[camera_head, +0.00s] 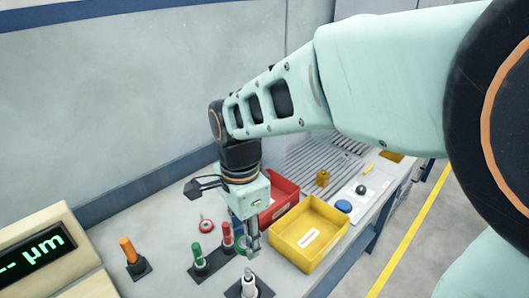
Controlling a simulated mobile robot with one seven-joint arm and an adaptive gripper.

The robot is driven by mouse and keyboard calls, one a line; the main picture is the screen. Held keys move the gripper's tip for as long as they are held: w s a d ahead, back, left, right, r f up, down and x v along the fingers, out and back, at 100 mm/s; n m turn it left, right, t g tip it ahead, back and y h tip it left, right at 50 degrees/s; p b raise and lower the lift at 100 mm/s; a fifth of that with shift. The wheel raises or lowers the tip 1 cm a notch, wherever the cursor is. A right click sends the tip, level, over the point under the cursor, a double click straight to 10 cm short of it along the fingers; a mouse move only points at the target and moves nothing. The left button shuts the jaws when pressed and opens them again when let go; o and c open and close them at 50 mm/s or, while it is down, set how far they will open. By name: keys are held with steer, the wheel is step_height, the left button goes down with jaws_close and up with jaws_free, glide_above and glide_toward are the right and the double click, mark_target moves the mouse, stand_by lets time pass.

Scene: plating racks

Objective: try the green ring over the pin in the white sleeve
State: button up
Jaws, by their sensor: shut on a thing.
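My gripper (253,247) points down over the bench and is shut on the green ring (240,243), whose green edge shows at the left of the fingers. Most of the ring is hidden by the fingers. The pin in the white sleeve (249,285) stands upright on a dark base near the lower edge of the picture. My gripper and the ring are above and apart from it, a little farther back in the picture.
A red-sleeved pin (227,236) and a green-sleeved pin (197,253) stand just left of my gripper. An orange pin (128,251) stands farther left. A yellow bin (335,236) and a red bin (285,190) stand to the right. A display (40,252) is at lower left.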

mark_target(247, 269)
stand_by(0.3)
steer(key=shift+f+b, duration=3.05)
steer(key=shift+f, duration=1.2)
steer(key=shift+f+b, duration=1.1)
steer(key=shift+f, duration=0.35)
steer(key=shift+r, duration=0.15)
steer(key=shift+r+p, duration=2.6)
steer(key=shift+r, duration=0.5)
steer(key=shift+f, duration=0.1)
